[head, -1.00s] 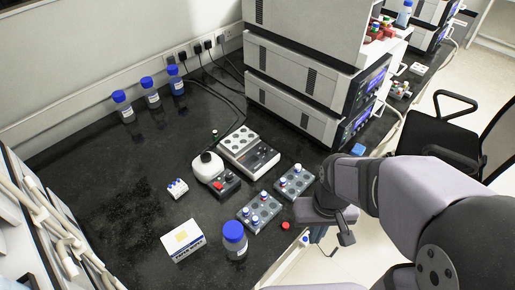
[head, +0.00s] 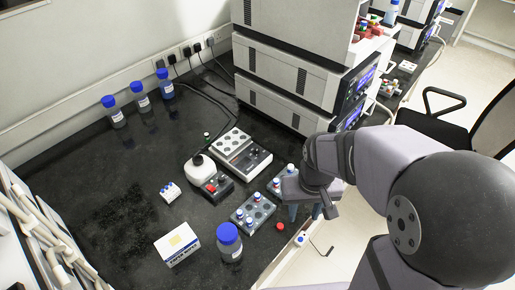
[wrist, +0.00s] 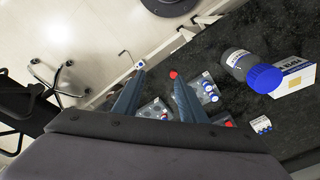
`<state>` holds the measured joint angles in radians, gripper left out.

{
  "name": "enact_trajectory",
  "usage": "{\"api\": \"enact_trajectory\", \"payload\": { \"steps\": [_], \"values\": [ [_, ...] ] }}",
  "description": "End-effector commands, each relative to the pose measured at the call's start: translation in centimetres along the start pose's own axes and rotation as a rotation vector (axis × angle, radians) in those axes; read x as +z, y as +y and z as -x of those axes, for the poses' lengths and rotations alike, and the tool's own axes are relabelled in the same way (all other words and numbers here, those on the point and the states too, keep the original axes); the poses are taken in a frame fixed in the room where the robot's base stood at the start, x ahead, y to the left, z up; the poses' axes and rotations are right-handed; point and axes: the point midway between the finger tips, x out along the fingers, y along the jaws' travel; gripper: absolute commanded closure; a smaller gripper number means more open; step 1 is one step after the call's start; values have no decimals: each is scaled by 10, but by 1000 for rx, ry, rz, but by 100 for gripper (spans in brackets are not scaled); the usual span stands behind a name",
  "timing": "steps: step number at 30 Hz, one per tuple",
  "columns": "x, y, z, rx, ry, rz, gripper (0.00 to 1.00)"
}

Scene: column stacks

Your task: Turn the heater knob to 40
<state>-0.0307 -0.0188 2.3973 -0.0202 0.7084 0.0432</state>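The heater (head: 240,152) is a white block with round wells and a dark control panel. It stands mid-bench in the head view; its knob and any scale are too small to read. Beside it on the left is a small device (head: 200,168) with a white rounded top and a red part (head: 211,188) on its dark base. My gripper (head: 304,214) is at the bench's right edge, to the right of and nearer than the heater, apart from it. In the wrist view my gripper (wrist: 160,76) shows two separated fingers with nothing held. The heater is not visible there.
Two vial racks (head: 252,214) (head: 280,186) stand between my gripper and the heater. A red cap (head: 280,227), a blue-capped bottle (head: 229,243) and a white box (head: 177,244) lie nearer. Stacked instruments (head: 300,85) stand behind.

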Motion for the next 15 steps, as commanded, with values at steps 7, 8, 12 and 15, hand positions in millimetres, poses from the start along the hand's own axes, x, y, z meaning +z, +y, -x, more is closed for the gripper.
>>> {"api": "enact_trajectory", "payload": {
  "steps": [7, 8, 12, 15],
  "values": [
    [-124, -26, -15, 12, 121, 5, 62],
    [-140, -31, -17, 12, 138, 6, 62],
    [-204, -54, -30, 9, 211, 4, 62],
    [-240, -70, -38, 3, 257, 2, 62]
  ]
}}
